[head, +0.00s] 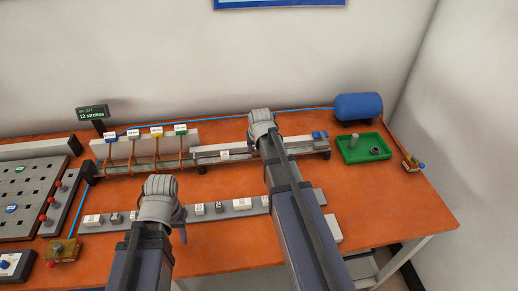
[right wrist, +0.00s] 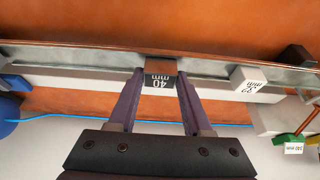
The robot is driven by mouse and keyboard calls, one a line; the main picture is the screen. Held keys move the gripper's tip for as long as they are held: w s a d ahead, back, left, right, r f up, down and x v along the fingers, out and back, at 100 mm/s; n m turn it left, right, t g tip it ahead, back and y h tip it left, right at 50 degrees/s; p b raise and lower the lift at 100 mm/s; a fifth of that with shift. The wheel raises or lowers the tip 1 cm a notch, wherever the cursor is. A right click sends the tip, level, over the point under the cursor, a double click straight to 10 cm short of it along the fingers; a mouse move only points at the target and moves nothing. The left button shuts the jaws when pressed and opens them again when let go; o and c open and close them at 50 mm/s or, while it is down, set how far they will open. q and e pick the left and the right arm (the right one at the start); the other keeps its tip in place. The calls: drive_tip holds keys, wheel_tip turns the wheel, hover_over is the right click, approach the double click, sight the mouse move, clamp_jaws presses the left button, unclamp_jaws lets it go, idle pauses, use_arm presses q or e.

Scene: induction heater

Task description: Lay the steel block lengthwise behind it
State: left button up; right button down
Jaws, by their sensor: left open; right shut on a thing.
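My right gripper (head: 262,128) is over the long rail (head: 310,147) at the back of the table. In the right wrist view the right gripper (right wrist: 158,78) is shut on a dark block (right wrist: 158,68) labelled 40 mm, at the rail channel. Whether the block touches the rail floor I cannot tell. A white block (right wrist: 249,80) with a mm label sits in the channel, apart from it; it also shows in the head view (head: 225,155). My left gripper (head: 160,198) is over the front strip of blocks; its fingers are mostly hidden.
Labelled blocks stand on a grey strip (head: 225,206) in front of the rail. Coils with coloured tags (head: 157,132) stand at the rail's left part. A green tray (head: 364,150) and a blue tank (head: 358,106) are at the right. The table's right front (head: 405,205) is clear.

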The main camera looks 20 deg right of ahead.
use_arm(q)
drive_tip(key=shift+f, duration=0.15)
use_arm(e)
drive_tip(key=shift+f, duration=0.15)
idle(0.5)
drive_tip(key=shift+c, duration=1.3)
unclamp_jaws()
use_arm(q)
wheel_tip(320, 180, up, 7)
drive_tip(key=p, duration=0.7)
use_arm(e)
drive_tip(key=v, duration=0.8)
drive_tip(key=shift+f, duration=0.1)
use_arm(q)
drive_tip(key=shift+s, duration=0.1)
use_arm(e)
drive_tip(key=shift+s, duration=0.1)
